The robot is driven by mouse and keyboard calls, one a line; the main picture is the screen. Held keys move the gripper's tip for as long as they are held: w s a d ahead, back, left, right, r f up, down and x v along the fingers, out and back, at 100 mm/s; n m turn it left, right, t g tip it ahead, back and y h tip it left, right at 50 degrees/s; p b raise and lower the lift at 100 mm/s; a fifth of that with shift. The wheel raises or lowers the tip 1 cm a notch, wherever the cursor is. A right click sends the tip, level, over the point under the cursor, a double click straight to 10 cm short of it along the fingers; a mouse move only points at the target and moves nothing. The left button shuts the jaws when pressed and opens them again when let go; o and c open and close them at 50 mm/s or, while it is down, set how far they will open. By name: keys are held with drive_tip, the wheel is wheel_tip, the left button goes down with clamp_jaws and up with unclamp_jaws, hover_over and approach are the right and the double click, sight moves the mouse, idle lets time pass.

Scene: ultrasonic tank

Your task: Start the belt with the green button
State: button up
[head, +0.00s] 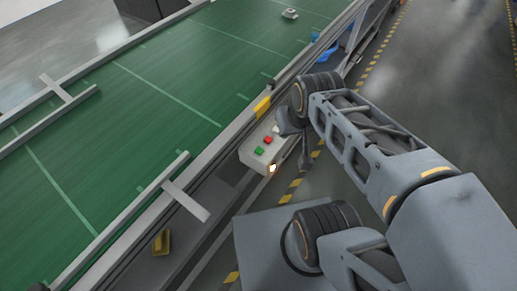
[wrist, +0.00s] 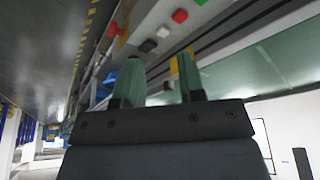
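The control box (head: 256,160) is a pale panel on the side of the conveyor. In the head view its green button (head: 259,150) lies at the near end, beside the red button (head: 267,140). In the wrist view the green button (wrist: 201,2) is cut by the top edge, past the red button (wrist: 180,16). My gripper (wrist: 159,60) has two greenish fingers spread apart with nothing between them. In the head view my gripper is dark and partly hidden by my wrist, close to the far end of the box, apart from the green button.
The green conveyor belt (head: 150,90) runs diagonally, with metal rails along its edges. A small pale item (head: 290,13) sits on its far part. A white button and a black button (wrist: 148,46) are on the panel. A blue object (head: 328,54) is beyond my arm.

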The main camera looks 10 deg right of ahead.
clamp_jaws()
idle(1.3)
